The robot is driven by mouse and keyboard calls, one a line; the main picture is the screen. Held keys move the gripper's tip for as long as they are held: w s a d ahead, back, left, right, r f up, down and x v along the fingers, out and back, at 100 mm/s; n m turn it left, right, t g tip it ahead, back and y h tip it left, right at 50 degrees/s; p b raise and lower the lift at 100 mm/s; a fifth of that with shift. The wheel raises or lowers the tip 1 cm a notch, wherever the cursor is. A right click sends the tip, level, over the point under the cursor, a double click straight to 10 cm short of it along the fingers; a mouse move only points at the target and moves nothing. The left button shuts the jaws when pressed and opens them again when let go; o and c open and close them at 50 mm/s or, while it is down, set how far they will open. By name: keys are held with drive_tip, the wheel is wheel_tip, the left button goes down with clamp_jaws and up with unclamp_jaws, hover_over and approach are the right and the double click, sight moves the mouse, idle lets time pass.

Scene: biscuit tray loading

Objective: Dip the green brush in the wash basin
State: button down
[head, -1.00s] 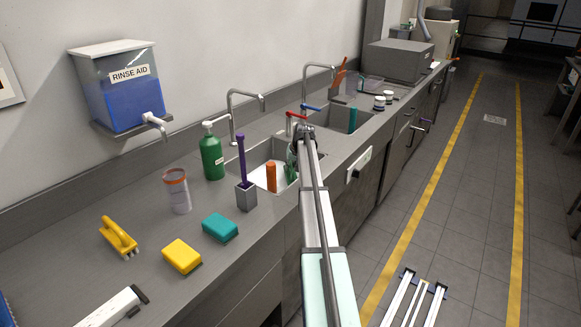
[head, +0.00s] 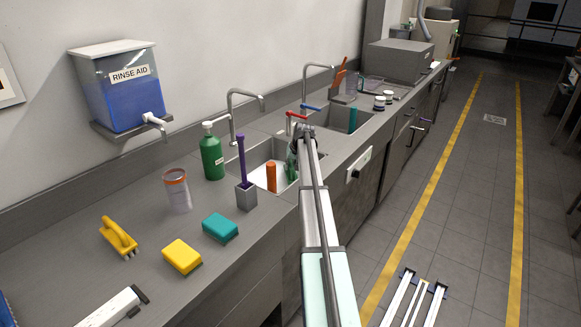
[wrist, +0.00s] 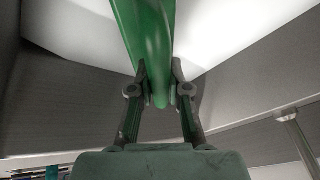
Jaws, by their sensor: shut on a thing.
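My gripper (wrist: 162,95) is shut on the green brush (wrist: 148,40), one finger on each side of its green handle in the wrist view. In the head view a bit of the green brush (head: 291,168) shows beside my arm, inside the near basin (head: 262,153). My arm hides most of the gripper and part of that basin. The basin has a white surface inside, and I cannot tell whether the brush's lower end touches it. An orange upright object (head: 271,177) is also in this basin.
A purple-handled brush in a grey holder (head: 246,197) and a green bottle (head: 212,157) stand beside the basin. A tap (head: 232,118) rises behind it. A second basin (head: 338,117) lies farther along. Sponges (head: 220,227) and a yellow-handled brush (head: 118,236) lie on the near counter.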

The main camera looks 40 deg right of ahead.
wheel_tip(320, 180, up, 15)
drive_tip(key=p, duration=0.5)
drive_tip(key=shift+p, duration=0.4)
idle(0.9)
drive_tip(key=shift+r+p, duration=0.8)
drive_tip(key=shift+r, duration=1.2)
